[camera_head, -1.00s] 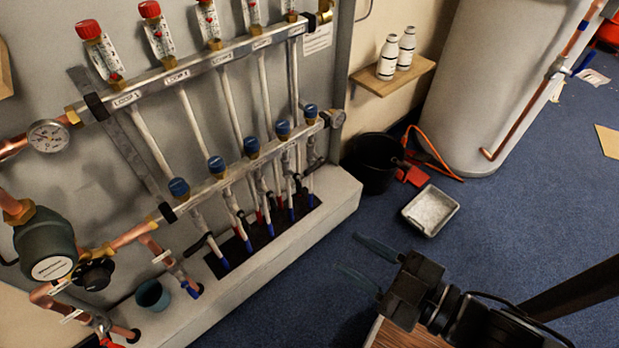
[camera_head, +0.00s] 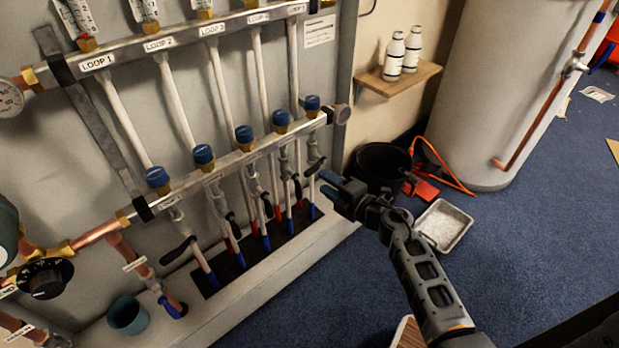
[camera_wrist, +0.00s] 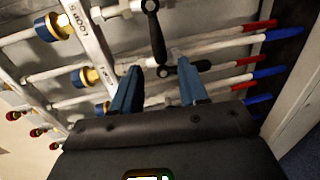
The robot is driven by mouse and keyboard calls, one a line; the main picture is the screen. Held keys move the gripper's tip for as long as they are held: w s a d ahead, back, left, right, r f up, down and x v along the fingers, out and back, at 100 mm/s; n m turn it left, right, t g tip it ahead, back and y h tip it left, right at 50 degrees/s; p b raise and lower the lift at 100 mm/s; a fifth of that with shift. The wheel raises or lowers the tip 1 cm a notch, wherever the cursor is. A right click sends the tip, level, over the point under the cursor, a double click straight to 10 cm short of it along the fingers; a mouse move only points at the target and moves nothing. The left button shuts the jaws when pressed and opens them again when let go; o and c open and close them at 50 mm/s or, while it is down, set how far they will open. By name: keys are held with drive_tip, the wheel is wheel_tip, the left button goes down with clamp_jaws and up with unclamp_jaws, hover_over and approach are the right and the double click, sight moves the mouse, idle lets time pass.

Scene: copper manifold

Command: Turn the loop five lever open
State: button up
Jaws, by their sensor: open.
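The loop five lever (camera_head: 315,166) is a black handle on the rightmost lower valve and lies crosswise to its pipe. In the wrist view the lever (camera_wrist: 156,38) hangs from the top, beside the LOOP 5 label (camera_wrist: 86,27). My gripper (camera_head: 328,184) is open and empty, at the right end of the manifold, close below this lever. In the wrist view my gripper (camera_wrist: 160,70) has its blue fingers spread, and the lever's tip shows between their ends. I cannot tell how much depth is between them.
A neighbouring black lever (camera_wrist: 190,67) lies along its pipe, very near the right finger. The lower manifold bar (camera_head: 225,168) carries several blue caps. A black bucket (camera_head: 380,165) and a grey tray (camera_head: 443,226) stand on the floor behind my arm. Blue carpet (camera_head: 520,250) is free at right.

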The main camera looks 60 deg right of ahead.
sight(310, 172)
drive_tip(key=b+x, duration=0.2)
drive_tip(key=x, duration=0.5)
drive_tip(key=shift+w+d+f, duration=0.1)
drive_tip(key=shift+w+d, duration=0.05)
drive_tip(key=shift+w, duration=0.15)
clamp_jaws()
idle(0.4)
